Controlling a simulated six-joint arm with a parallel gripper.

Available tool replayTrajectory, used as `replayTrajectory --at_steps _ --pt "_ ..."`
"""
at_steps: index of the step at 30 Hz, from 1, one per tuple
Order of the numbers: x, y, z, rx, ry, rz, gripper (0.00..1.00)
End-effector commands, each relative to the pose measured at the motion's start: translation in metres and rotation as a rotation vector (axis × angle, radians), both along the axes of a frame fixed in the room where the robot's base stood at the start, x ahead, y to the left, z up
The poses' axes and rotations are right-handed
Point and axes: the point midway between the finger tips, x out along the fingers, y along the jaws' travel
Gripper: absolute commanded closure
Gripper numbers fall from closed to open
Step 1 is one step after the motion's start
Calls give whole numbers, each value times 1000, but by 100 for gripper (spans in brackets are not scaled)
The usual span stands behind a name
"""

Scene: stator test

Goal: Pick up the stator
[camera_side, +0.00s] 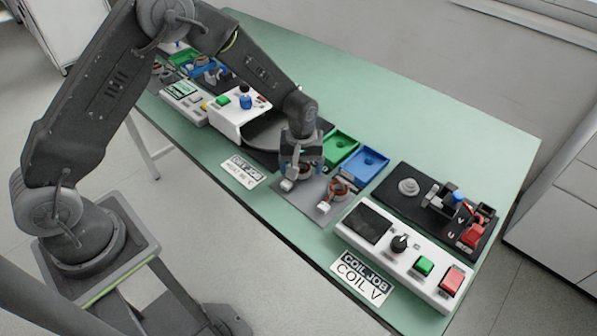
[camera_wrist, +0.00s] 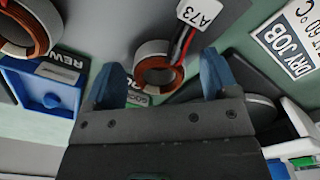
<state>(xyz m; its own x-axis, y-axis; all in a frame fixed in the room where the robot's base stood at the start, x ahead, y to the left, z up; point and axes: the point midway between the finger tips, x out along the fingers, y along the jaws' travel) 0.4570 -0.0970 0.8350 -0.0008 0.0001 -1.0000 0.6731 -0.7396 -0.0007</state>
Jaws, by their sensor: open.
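A stator (camera_wrist: 143,78), a ring with copper windings, dark and red leads and a white tag marked A73 (camera_wrist: 200,12), shows in the wrist view between the two blue fingertips of my gripper (camera_wrist: 161,66). The fingers are open, with a gap visible on each side of the ring. A second stator (camera_wrist: 40,38) lies at the upper left of that view, outside the fingers. In the side view my gripper (camera_side: 298,176) is low over the grey mat and hides most of the stator there; the other stator (camera_side: 341,188) sits to its right.
A blue tray (camera_side: 374,154) and a green tray (camera_side: 347,141) stand behind the mat (camera_side: 313,198). A white control box (camera_side: 400,262) and a dark test plate (camera_side: 412,198) are to the right. A white box with a blue knob (camera_side: 232,114) is to the left.

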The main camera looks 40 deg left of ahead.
Motion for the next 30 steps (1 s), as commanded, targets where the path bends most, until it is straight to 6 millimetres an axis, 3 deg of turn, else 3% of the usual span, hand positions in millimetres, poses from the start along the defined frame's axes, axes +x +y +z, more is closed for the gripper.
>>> replayTrajectory --at_steps 4,21,30 --pt "0 0 0 0 -1 0 21" --pt "0 0 1 0 -1 0 75" --pt "1 0 3 -1 -2 0 77"
